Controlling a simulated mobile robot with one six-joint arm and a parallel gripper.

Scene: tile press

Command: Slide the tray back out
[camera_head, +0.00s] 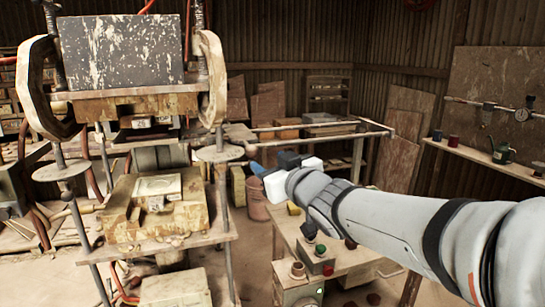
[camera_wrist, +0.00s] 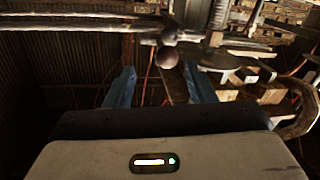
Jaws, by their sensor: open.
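The press (camera_head: 122,50) stands at the left of the head view. A worn tan block (camera_head: 120,222) with a pale square mould (camera_head: 158,187) on top and a small knob at its front sits low in it, under the raised upper plate; I take this for the tray, though I cannot be sure. My gripper (camera_head: 262,170) is in mid-air right of the press, apart from the block. In the wrist view its two blue fingers (camera_wrist: 160,82) stand wide apart with nothing gripped. A round dark knob (camera_wrist: 167,57) on a rod shows beyond them.
A bench with a control box and coloured buttons (camera_head: 318,258) stands below my arm. A pale pipe rail (camera_head: 330,135) runs behind my gripper. A shelf (camera_head: 490,158) with cans is at the right. The press's posts stand between my gripper and the block.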

